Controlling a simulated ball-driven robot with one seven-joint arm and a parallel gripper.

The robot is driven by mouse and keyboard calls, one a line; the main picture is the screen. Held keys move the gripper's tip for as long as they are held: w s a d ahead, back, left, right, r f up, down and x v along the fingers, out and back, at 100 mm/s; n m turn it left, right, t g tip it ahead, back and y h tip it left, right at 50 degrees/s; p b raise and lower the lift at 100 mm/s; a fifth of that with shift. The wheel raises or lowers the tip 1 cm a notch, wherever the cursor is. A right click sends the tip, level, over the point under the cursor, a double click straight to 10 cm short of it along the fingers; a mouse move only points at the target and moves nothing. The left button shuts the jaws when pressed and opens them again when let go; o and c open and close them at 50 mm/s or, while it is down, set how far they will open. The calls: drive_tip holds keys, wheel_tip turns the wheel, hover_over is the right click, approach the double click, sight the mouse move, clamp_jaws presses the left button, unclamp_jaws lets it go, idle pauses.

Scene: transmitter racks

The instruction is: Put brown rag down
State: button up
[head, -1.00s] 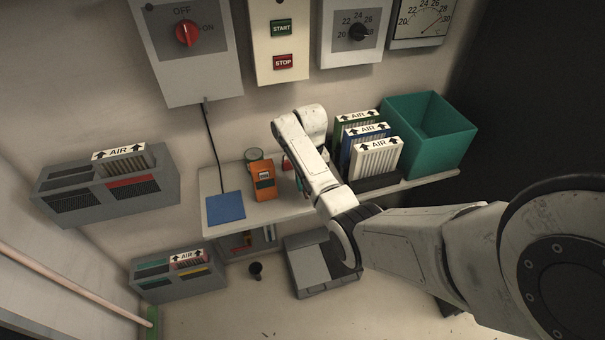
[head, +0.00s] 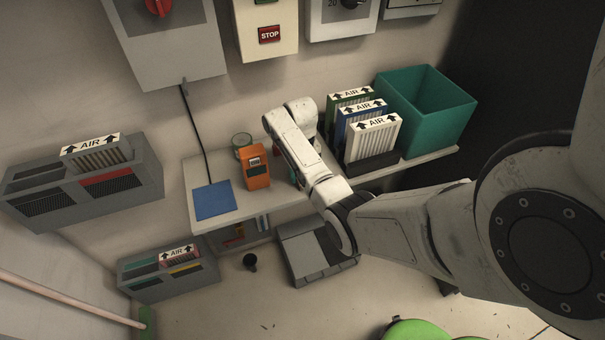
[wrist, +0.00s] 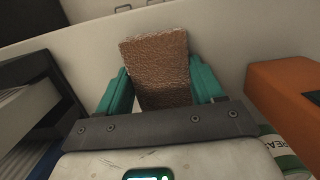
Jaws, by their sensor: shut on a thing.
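The brown rag (wrist: 157,62) shows in the wrist view as a rough brown block between the teal fingers of my gripper (wrist: 163,92). My gripper is shut on it. In the head view my own white arm hides the rag and most of the gripper. There my arm reaches over the pale shelf (head: 270,205), between the orange device and the air filters. A pale surface lies beyond the rag in the wrist view. I cannot tell whether the rag touches it.
On the shelf are a blue pad (head: 213,201), an orange device (head: 256,167), a round tin (head: 241,140), several upright air filters (head: 373,140) and a teal bin (head: 427,115). A grey box (head: 309,250) and a small black cup (head: 250,262) are below. Bare shelf shows around the blue pad.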

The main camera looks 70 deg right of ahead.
drive_tip(key=shift+f, duration=0.1)
drive_tip(key=o, duration=1.3)
